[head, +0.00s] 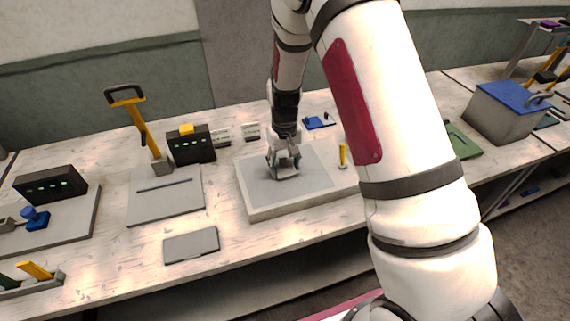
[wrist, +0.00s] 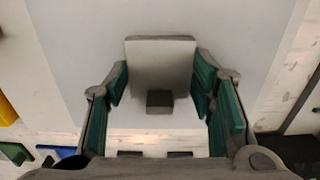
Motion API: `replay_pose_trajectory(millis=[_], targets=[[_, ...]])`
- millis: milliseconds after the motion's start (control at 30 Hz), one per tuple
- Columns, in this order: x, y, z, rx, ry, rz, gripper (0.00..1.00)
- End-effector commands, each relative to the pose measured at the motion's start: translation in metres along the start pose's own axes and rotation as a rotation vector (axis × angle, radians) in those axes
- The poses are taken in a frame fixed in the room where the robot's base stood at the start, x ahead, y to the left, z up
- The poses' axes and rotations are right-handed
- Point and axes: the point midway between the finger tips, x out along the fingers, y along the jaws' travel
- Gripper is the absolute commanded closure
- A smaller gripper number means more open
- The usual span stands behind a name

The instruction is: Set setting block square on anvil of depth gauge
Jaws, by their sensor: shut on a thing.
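My gripper (head: 284,168) is low over the large pale slab with a grey top (head: 265,210), near the middle of the bench. In the wrist view, its teal-padded fingers (wrist: 162,88) are shut on a light grey block, taken to be the setting block (wrist: 160,60). A small dark square (wrist: 160,101) shows at the block's lower edge; I cannot tell whether it belongs to the block. In the head view the block is mostly hidden by the fingers, and any gap below it is unclear. I cannot identify the depth gauge or its anvil with certainty.
Left of the slab are a slotted plate (head: 180,202), a yellow-handled lever (head: 149,140), a black box with green lights (head: 190,148) and a flat grey plate (head: 191,245). A small yellow post (head: 343,154) stands at the slab's right. A blue-lidded box (head: 505,108) is far right.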

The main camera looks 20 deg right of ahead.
Motion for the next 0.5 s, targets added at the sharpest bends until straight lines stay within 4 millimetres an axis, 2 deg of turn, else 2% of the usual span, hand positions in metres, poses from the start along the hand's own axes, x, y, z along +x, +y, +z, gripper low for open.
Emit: replay_pose_trajectory(millis=[300,333,400,500], targets=[[0.0028,-0.0001,-0.0009,0.000,0.001,0.000,0.92],[0.0035,-0.0001,-0.0006,0.000,0.001,0.000,0.48],[0.0030,-0.0001,-0.0004,0.000,0.001,0.000,0.32],[0.0029,-0.0001,-0.0003,0.000,0.001,0.000,0.30]])
